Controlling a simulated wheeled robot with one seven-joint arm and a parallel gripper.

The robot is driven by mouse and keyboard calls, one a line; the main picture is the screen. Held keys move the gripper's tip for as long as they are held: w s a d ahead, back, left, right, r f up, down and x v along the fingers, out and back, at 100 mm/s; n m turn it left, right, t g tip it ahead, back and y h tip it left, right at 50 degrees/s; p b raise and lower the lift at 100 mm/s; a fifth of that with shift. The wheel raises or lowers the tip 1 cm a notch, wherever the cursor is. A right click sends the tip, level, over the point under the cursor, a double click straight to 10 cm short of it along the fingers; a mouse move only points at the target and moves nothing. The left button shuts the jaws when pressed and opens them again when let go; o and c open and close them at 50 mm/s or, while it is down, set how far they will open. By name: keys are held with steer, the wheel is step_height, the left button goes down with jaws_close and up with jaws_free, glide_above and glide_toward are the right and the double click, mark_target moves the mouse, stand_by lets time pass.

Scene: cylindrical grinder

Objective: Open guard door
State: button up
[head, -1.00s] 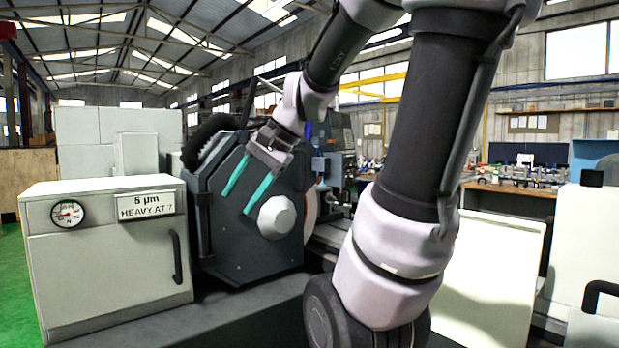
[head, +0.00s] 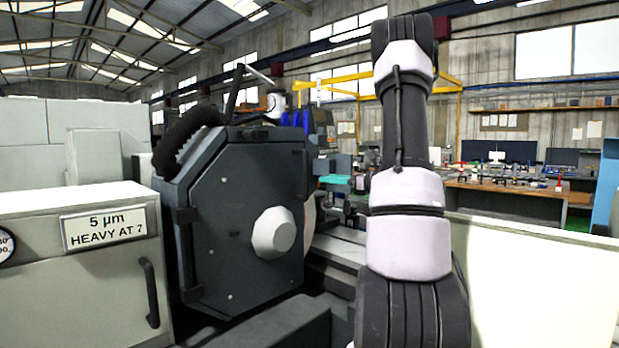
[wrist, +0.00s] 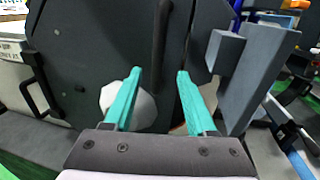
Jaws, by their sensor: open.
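The guard door (head: 225,225) is a dark grey many-sided panel on the grinder's wheel housing, and looks closed. A pale knob (head: 273,233) sticks out of it. In the wrist view the dark guard (wrist: 95,50) fills the upper left, with the pale knob (wrist: 142,108) partly behind the left finger. A dark upright bar handle (wrist: 160,45) stands on it, beyond the gap between the fingertips. My gripper (wrist: 158,73) is open and empty, its teal fingers pointing at the guard. In the head view only a teal finger shows, right of the guard; my arm hides the rest.
A white cabinet (head: 75,285) with a dark handle stands left of the guard. The machine bed (head: 340,248) runs to the right of it. A grey block (wrist: 226,52) and plate (wrist: 262,75) stand close to the right finger. A workbench (head: 510,197) is at the back right.

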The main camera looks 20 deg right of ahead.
glide_above(306, 197)
steer(key=w, duration=0.1)
steer(key=shift+d, duration=0.2)
jaws_close()
stand_by(1.5)
